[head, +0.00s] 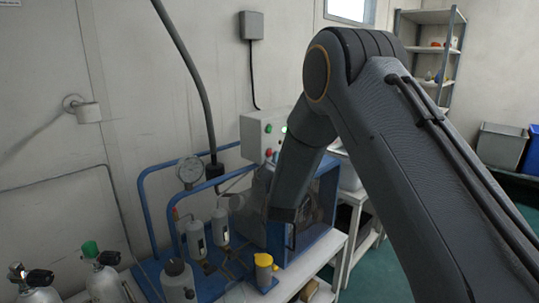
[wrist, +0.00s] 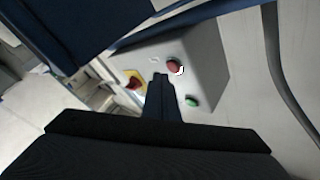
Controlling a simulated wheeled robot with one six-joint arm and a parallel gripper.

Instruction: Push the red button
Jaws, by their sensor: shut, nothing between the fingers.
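The red button (wrist: 174,66) is a round red cap with a bright edge on a light grey control box (wrist: 205,62) in the wrist view. My gripper (wrist: 160,76) is shut and empty, with its dark fingertips just left of and below the red button in the picture. I cannot tell whether they touch the box. A green button (wrist: 191,101) and a red knob on a yellow plate (wrist: 134,84) are on the same box. In the head view the control box (head: 252,138) is partly behind my arm, and my gripper cannot be made out there.
A blue-framed panel (head: 143,205) with a gauge (head: 190,170) and small cylinders (head: 195,238) stands left of my arm on a white bench. A yellow-topped part (head: 263,262) is at its front. Gas bottles (head: 103,275) are at lower left. Shelves (head: 430,48) stand behind right.

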